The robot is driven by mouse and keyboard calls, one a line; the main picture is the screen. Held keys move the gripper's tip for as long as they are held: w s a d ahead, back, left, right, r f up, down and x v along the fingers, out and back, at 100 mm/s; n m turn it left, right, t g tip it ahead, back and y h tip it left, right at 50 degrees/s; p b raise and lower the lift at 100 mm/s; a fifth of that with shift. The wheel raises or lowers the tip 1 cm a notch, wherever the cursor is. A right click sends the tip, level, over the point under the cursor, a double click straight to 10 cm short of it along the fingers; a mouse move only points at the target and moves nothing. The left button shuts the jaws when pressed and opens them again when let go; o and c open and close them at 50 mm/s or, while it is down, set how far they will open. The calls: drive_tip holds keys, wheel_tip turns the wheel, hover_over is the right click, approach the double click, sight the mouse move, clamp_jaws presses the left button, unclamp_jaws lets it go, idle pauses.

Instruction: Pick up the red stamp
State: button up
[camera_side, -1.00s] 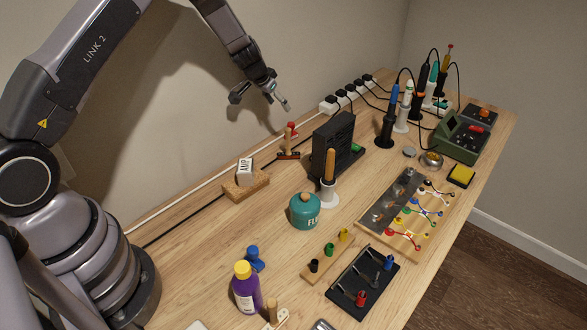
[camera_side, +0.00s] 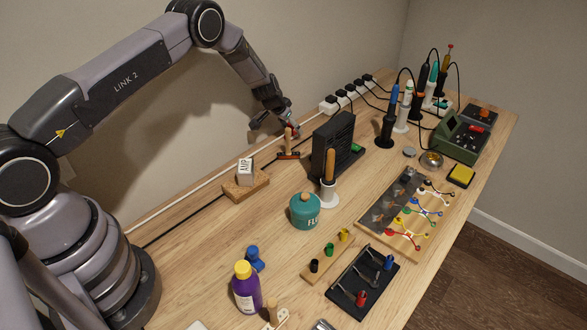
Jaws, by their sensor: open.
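The red stamp (camera_side: 295,131) stands at the back of the bench near the wall. My gripper (camera_side: 274,124) is open and low over the back of the bench, pointing down. Its right finger is close to the stamp, and its left finger is out to the left. I cannot tell whether the stamp is between the fingers or whether they touch it.
A black fan-like box (camera_side: 333,143) is close on the right, and a power strip (camera_side: 330,104) lies behind. The AMP block (camera_side: 245,174) sits on wood at left. A blue stamp (camera_side: 253,259) stands farther forward.

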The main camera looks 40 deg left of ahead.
clamp_jaws()
idle(0.3)
